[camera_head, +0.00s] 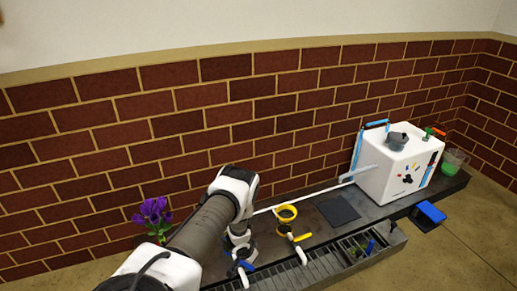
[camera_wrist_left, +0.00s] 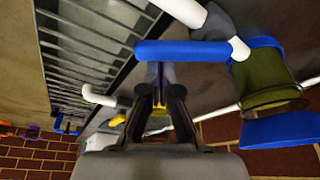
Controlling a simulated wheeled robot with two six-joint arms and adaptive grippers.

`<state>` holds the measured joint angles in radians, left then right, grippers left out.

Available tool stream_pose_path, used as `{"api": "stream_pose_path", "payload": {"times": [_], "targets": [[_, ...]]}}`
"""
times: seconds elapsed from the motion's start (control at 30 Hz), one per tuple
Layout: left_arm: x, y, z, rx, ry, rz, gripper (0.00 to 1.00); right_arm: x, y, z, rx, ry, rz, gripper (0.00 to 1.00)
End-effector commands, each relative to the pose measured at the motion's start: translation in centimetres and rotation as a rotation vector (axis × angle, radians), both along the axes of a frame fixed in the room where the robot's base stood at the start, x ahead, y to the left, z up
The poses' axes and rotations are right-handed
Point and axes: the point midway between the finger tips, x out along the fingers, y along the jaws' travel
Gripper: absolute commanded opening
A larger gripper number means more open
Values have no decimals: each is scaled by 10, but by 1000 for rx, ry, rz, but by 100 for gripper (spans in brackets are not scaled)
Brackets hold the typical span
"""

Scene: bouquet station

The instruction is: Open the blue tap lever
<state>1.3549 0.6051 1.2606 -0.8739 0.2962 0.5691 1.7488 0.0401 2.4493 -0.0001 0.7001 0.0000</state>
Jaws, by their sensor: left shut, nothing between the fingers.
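The blue tap lever (camera_wrist_left: 182,51) lies as a straight bar across the left wrist view, with a white spout (camera_wrist_left: 238,47) by its right end. In the head view the blue lever (camera_head: 242,267) is small, just below my left gripper (camera_head: 239,250). My left gripper (camera_wrist_left: 160,72) is shut and empty. Its fingertips meet the near edge of the lever in the wrist view; I cannot tell whether they touch it. The tap's body is partly hidden by the gripper in the head view. My right gripper is not in view.
A yellow tap lever (camera_head: 302,237) stands to the right, below a yellow ring (camera_head: 286,213). A slatted drain (camera_head: 315,272) runs along the front. Purple flowers (camera_head: 152,211) stand left. A white box (camera_head: 398,170) and a green container (camera_head: 453,161) stand right. A brick wall lies behind.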

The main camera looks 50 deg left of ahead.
Motion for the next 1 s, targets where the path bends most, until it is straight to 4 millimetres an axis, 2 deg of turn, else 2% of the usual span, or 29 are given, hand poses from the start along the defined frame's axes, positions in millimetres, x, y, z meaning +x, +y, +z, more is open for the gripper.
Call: {"api": "stream_pose_path", "payload": {"times": [0.03,0.2,0.5,1.0], "targets": [[-2,-1,-4,-1,-1,-39,0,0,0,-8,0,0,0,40],[-10,-5,-4,-2,-1,-199,0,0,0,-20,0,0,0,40],[-22,-9,-2,-1,0,-437,0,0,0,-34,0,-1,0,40],[-24,-9,0,-1,1,-472,0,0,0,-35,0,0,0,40]]}}
